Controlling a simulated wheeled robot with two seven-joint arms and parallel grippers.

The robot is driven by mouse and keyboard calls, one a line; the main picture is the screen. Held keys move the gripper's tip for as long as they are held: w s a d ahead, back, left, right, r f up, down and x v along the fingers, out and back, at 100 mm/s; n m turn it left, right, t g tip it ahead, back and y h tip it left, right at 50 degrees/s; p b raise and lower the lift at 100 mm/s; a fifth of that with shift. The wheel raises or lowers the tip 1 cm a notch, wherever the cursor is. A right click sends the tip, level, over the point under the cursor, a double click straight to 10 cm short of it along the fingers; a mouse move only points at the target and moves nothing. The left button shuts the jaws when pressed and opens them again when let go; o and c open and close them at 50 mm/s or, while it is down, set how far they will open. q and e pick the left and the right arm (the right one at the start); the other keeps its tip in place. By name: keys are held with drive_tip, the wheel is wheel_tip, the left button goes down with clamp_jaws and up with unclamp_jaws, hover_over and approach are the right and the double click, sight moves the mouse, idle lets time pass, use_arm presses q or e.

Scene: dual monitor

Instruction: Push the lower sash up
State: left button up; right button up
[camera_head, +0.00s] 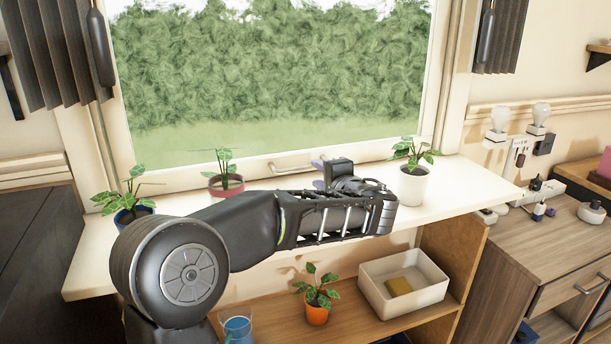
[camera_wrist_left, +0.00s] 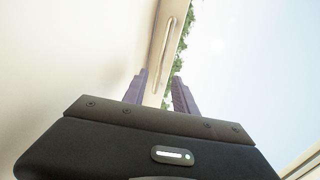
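The lower sash (camera_head: 262,171) is a cream window frame with a clear pane, its bottom rail down near the sill. A pale bar handle (camera_head: 288,168) sits on that rail. The handle also shows in the left wrist view (camera_wrist_left: 172,36), beyond the fingertips. My left gripper (camera_head: 318,173) is at the sill, just right of the handle, with its purple fingers pointing toward the window. In the left wrist view the two fingers (camera_wrist_left: 160,88) are apart with nothing clearly between them. Contact with the sash or handle cannot be told. My right gripper is not in view.
On the white sill (camera_head: 465,185) stand a blue-potted plant (camera_head: 132,212), a red-potted plant (camera_head: 226,184) and a white-potted plant (camera_head: 413,184), which is close to my left wrist. Below are an orange-potted plant (camera_head: 317,308) and a white bin (camera_head: 405,290). Dark curtains hang at both sides.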

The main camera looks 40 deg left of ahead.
sight(310, 168)
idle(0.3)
use_arm(q)
drive_tip(key=shift+x, duration=3.9)
drive_tip(key=shift+c, duration=0.3)
clamp_jaws()
